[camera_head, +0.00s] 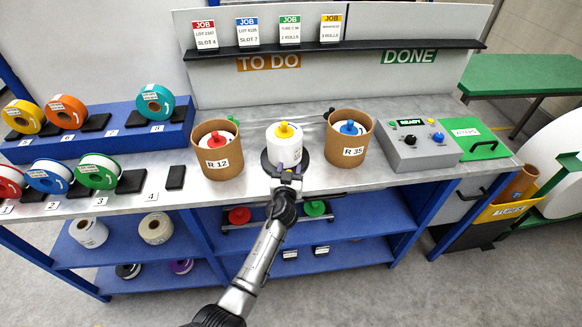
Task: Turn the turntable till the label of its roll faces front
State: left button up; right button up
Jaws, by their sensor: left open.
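A white roll (283,151) with a yellow knob on top stands upright on the dark round turntable (266,163) in the middle of the bench. I make out no clear label on the side of the roll facing me; its lower front is partly hidden by my gripper. My left gripper (286,172) is open at the front edge of the turntable, just before the roll. I cannot tell whether it touches the turntable. My right gripper is not in view.
Brown tubs marked R 12 (216,164) and R 35 (353,155) stand close on either side of the turntable. A grey control box (414,156) and green pad (478,147) are at right. Blue racks with coloured rolls (97,172) are at left. A job-card shelf (340,47) runs behind.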

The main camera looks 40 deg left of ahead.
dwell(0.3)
pick_arm(q)
grip_shut()
dwell(0.3)
